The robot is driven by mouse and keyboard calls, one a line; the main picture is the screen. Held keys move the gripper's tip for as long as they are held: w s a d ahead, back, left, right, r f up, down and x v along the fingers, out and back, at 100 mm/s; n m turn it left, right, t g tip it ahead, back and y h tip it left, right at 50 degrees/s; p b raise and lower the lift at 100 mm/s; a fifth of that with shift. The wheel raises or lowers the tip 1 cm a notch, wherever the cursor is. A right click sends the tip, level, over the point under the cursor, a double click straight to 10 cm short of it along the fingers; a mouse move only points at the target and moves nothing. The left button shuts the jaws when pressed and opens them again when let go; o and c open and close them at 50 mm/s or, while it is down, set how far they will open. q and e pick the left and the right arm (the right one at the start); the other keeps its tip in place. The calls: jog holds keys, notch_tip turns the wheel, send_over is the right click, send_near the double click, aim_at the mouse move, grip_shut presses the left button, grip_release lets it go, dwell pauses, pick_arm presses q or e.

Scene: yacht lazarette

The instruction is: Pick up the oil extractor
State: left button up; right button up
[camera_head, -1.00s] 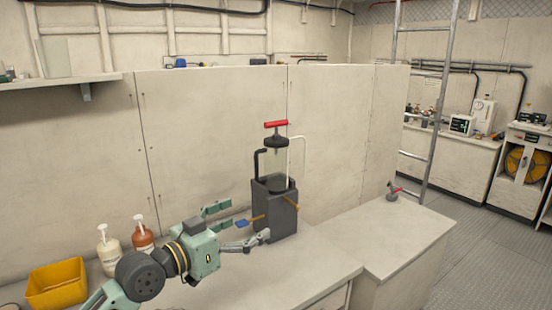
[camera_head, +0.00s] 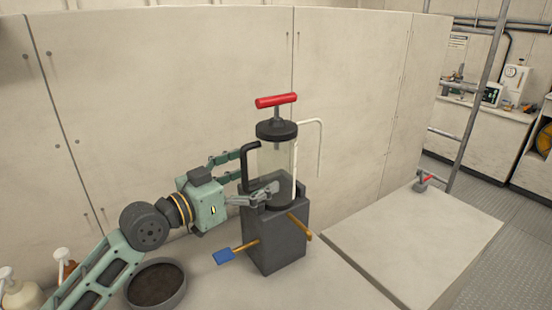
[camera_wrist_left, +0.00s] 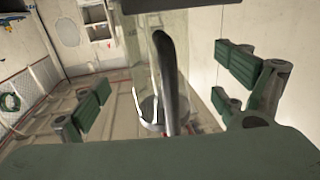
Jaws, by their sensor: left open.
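The oil extractor (camera_head: 277,158) stands upright in a dark grey box holder (camera_head: 278,240) on the bench. It has a clear cylinder, a black lid, a red T-handle on top, a black bent tube on its left and a thin white tube on its right. My left gripper (camera_head: 261,170) is open at the cylinder, below the lid. One finger reaches along the far side and the other crosses in front. In the left wrist view, the cylinder (camera_wrist_left: 150,75) and black tube stand between the spread finger pads, with gaps on both sides. My right gripper is not in view.
A blue-ended tool (camera_head: 222,256) and a wooden handle (camera_head: 300,226) stick out by the holder. A dark round pan (camera_head: 157,284) and pump bottles (camera_head: 20,290) are at the lower left. A panel wall stands close behind. The right countertop (camera_head: 410,235) is mostly clear.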

aim_at(275, 165)
pick_arm(q)
jog(key=shift+w+d+r+p, duration=0.2)
jog(key=shift+d, duration=0.2)
jog(key=shift+w+d+r+p, duration=0.15)
jog(key=shift+w+d, duration=0.05)
jog(key=shift+d, duration=0.2)
jog(key=p+x, duration=0.2)
jog(key=x, duration=0.2)
jog(key=shift+w+d+f, duration=0.15)
jog(key=shift+w+d, duration=0.05)
jog(key=shift+w, duration=0.15)
jog(key=shift+w+d+f, duration=0.1)
jog(key=shift+w+d, duration=0.05)
jog(key=shift+d, duration=0.05)
jog(key=shift+a, duration=0.1)
jog(key=shift+c, duration=0.2)
jog(key=c, duration=1.9)
jog(key=shift+r, duration=0.2)
